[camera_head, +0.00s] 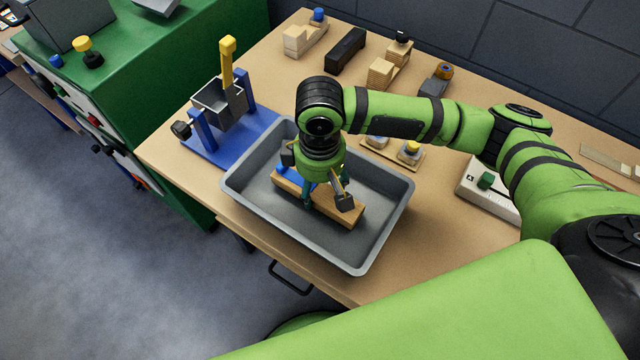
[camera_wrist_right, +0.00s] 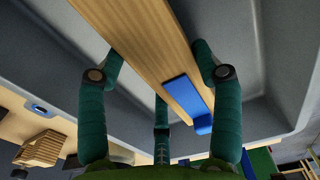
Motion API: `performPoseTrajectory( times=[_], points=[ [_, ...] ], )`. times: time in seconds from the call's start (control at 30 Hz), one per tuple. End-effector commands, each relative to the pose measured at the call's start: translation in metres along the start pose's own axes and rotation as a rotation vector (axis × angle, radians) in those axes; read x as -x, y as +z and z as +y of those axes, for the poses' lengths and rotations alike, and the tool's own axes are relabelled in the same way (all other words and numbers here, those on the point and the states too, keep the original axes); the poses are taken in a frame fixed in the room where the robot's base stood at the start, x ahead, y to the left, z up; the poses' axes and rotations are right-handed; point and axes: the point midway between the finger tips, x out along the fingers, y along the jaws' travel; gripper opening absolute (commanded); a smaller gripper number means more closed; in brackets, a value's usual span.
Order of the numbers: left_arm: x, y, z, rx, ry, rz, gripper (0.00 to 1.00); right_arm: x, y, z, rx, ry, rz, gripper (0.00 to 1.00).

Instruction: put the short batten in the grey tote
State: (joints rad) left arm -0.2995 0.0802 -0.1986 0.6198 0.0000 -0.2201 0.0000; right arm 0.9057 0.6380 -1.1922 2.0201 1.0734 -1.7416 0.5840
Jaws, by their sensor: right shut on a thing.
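The short batten (camera_head: 350,211) is a light wooden bar with a blue piece (camera_wrist_right: 180,95) along one side. My right gripper (camera_head: 325,196) points down into the grey tote (camera_head: 258,200) and is shut on the batten. In the wrist view, the green fingers stand on both sides of the batten (camera_wrist_right: 150,50), with the grey tote (camera_wrist_right: 285,55) around it. The batten is inside the tote's outline, lying slantwise. I cannot tell whether it touches the tote floor. My left gripper is not in view.
A blue-based fixture with a yellow handle (camera_head: 228,62) stands left of the tote. Wooden blocks (camera_head: 388,70) and a black block (camera_head: 345,48) lie at the back of the bench. A pale box with a green knob (camera_head: 487,190) stands to the right. A green cabinet (camera_head: 150,80) is at the left.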

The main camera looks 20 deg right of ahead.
Motion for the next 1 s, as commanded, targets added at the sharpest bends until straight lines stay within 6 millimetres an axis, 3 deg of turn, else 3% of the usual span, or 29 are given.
performPoseTrajectory(
  times=[0.1,0.47,0.5,0.53,0.57,1.0],
  points=[
    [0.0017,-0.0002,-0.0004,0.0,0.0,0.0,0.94,-0.0111,0.0001,0.0002,-0.001,0.0,0.001,0.27],
    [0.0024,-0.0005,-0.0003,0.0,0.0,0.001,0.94,-0.0146,0.0001,0.0004,-0.002,0.001,0.001,0.27],
    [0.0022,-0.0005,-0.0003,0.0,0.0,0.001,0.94,-0.0154,0.0002,0.0005,-0.002,0.001,0.001,0.74],
    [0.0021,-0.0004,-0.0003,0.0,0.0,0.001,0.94,-0.0153,0.0001,0.0005,-0.001,0.002,0.001,0.86],
    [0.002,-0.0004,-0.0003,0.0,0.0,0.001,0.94,-0.0153,0.0001,0.0004,-0.001,0.001,0.001,0.9],
    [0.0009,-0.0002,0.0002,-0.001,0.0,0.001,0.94,-0.0091,-0.0004,0.0001,0.0,0.0,0.003,0.9]
  ],
)
